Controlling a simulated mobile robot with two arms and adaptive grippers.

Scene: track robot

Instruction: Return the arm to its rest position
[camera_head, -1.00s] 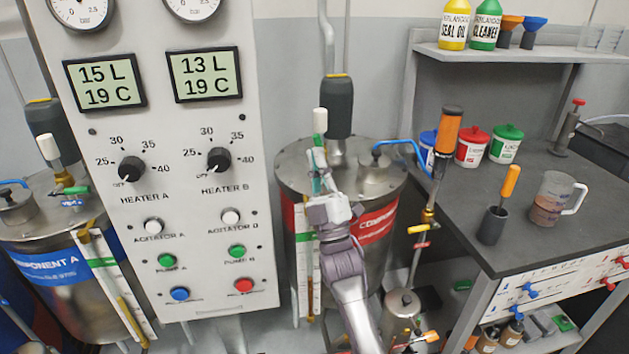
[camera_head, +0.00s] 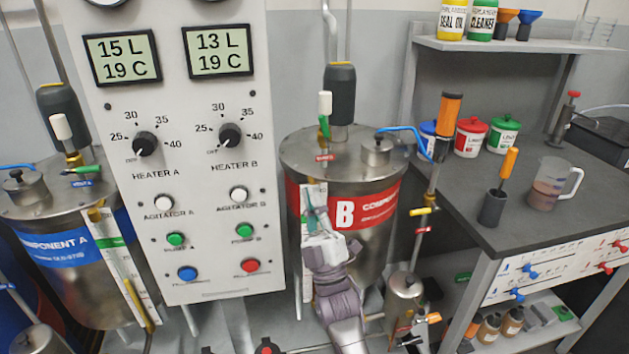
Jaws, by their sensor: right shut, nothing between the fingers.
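My right arm comes up from the bottom middle. Its gripper (camera_head: 312,212) is shut and empty, in front of the component B tank (camera_head: 365,255), over the pale level gauge strip on the tank's front. The tank is steel with a red band and a white letter B. A valve with a green handle (camera_head: 324,127) and a white-capped stem stands on its lid, above and apart from the gripper. Whether the fingertips touch the gauge strip I cannot tell. My left gripper is not in view.
The control panel (camera_head: 196,225) with heater knobs and buttons stands left of the gripper. The component A tank (camera_head: 75,285) is at far left. A dark workbench (camera_head: 455,210) with a measuring jug (camera_head: 552,187) is at right. A pipe with a yellow-handled valve (camera_head: 424,211) stands between tank and bench.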

